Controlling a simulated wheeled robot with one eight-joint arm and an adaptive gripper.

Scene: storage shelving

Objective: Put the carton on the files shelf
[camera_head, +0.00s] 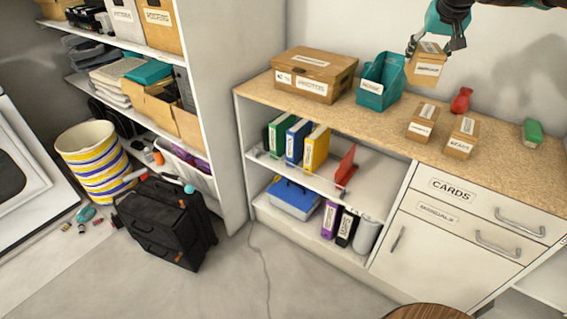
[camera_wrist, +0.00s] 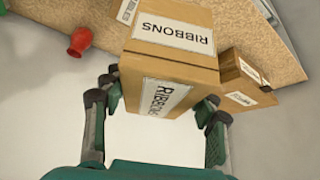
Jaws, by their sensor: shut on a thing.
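A brown carton (camera_head: 427,70) hangs in my gripper (camera_head: 430,48) above the wooden counter, right of the teal bin. In the wrist view the carton (camera_wrist: 172,65) reads "RIBBONS" on two faces, and the fingers of my gripper (camera_wrist: 158,98) are shut on its sides. Below the counter is an open unit. I see no readable "files" label.
On the counter stand a large carton (camera_head: 314,75), the teal bin (camera_head: 380,82), two small cartons (camera_head: 422,122), (camera_head: 462,138), a red object (camera_head: 461,100) and a green one (camera_head: 532,132). A black tool bag (camera_head: 165,222) is on the floor. The upper shelf has bare room right of the bookend.

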